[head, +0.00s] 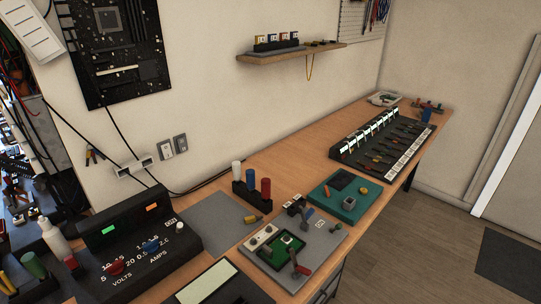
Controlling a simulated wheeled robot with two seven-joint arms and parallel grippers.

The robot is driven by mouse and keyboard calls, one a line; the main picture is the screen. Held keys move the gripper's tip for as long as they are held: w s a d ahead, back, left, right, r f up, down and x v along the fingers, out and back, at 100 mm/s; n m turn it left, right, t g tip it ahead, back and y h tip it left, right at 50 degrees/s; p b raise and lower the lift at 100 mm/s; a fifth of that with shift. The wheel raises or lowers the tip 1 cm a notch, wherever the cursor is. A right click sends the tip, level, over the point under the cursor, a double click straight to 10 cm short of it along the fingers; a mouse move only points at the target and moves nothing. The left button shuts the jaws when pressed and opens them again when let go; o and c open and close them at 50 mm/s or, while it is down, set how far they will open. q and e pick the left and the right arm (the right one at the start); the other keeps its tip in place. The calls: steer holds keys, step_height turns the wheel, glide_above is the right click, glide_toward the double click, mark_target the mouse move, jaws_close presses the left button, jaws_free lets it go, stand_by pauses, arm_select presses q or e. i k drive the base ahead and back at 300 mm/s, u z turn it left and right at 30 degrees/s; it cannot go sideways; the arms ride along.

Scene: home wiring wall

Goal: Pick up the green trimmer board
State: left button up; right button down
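A small green board (279,251) lies on a light grey plate (325,243) on the wooden bench, at the lower middle of the head view. It has a pale square part near its middle. A dark clamp-like piece with a red end (302,270) reaches over its right side and hides part of it. A larger teal base (349,209) carrying small parts lies behind, to the right. I cannot tell any trimmer on the green board at this size. Neither of my grippers shows in the head view.
A black power supply with knobs (135,238) stands at the left. Red, white and blue cylinders (251,185) stand in a holder behind the plate. A long black rack (385,145) fills the far bench. A grey mat (215,218) has clear room. A shelf (290,53) hangs above.

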mark_target(276, 252)
steer(key=u, duration=0.55)
steer(key=k, duration=1.25)
steer(key=z, duration=0.45)
steer(key=i, duration=1.65)
steer(key=u, duration=0.75)
